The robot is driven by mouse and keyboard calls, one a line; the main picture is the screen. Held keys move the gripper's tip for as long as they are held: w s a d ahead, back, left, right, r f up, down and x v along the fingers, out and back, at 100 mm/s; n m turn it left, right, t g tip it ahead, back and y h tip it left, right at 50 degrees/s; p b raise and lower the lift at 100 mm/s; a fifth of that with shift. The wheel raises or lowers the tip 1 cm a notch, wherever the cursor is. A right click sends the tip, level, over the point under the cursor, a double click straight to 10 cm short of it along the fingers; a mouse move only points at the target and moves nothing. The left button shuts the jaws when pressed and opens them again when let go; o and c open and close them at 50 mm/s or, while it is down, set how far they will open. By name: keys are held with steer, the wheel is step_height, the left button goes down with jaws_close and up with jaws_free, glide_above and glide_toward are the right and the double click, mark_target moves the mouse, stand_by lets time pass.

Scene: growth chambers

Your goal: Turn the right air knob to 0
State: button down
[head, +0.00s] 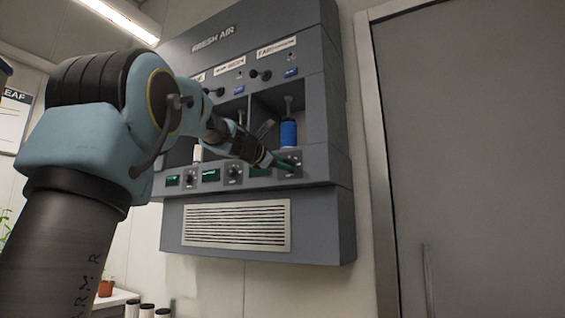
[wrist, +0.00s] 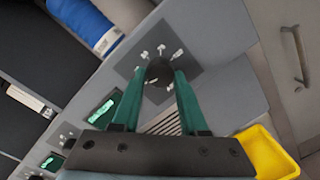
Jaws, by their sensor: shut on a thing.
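The right air knob (wrist: 160,71) is a dark round knob on a grey square plate with small white marks around it, in the wrist view. My gripper (wrist: 160,78) has green fingers that are shut on the knob, one on each side. In the head view my gripper (head: 285,163) reaches the right end of the panel's lower ledge and mostly hides the knob. A green display (wrist: 104,108) sits beside the knob; its reading is too small to tell. I cannot tell which mark the knob points to.
The grey "FRESH AIR" panel (head: 335,120) hangs on the wall, with other knobs (head: 233,172) to the left. A blue cylinder (head: 288,134) stands in the bay above. A vent grille (head: 236,225) lies below, a door (head: 470,160) to the right. A yellow object (wrist: 265,150) shows at lower right.

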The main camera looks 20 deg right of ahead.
steer(key=shift+f+n, duration=0.1)
steer(key=shift+n, duration=1.1)
steer(key=shift+c, duration=2.2)
jaws_free()
steer(key=b+v, duration=0.2)
steer(key=v, duration=0.8)
steer(key=shift+s+a+b, duration=0.25)
steer(key=shift+a+b, duration=0.05)
steer(key=shift+f, duration=0.2)
